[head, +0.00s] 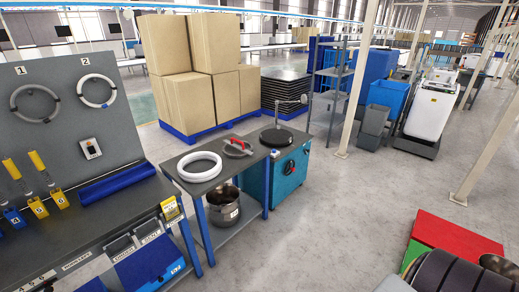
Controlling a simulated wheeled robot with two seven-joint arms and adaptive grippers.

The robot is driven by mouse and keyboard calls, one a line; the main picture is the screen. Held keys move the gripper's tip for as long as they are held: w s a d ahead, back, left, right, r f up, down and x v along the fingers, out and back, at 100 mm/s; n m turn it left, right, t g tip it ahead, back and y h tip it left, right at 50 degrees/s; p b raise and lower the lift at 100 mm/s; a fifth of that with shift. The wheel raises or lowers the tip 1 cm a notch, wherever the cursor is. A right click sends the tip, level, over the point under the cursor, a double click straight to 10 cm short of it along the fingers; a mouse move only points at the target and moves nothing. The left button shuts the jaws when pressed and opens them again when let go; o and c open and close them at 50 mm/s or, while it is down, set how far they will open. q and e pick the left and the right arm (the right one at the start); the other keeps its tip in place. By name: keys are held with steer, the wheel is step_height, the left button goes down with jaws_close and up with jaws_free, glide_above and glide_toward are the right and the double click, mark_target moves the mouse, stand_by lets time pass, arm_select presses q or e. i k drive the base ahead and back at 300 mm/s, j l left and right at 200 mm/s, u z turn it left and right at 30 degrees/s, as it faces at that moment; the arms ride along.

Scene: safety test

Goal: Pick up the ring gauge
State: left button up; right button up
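Several ring-shaped things are in the head view, and I cannot tell for sure which is the ring gauge. A thick white ring (199,166) lies flat on the small dark-topped table (215,183). Behind it to the right lies a grey round piece with a red part (237,147). On the grey upright panel (60,112) hang a dark grey ring (34,103) under the mark 1 and a white ring (96,90) under the mark 2.
A steel pot (223,205) stands on the table's lower shelf. A teal cabinet (288,175) adjoins the table on the right. The workbench (90,228) fills the lower left, with yellow-handled tools (40,163). A red block (452,235) is at lower right. The middle floor is clear.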

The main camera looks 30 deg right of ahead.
mark_target(248, 152)
steer(key=z, duration=0.9)
steer(key=i, duration=0.35)
steer(key=l+z, duration=0.05)
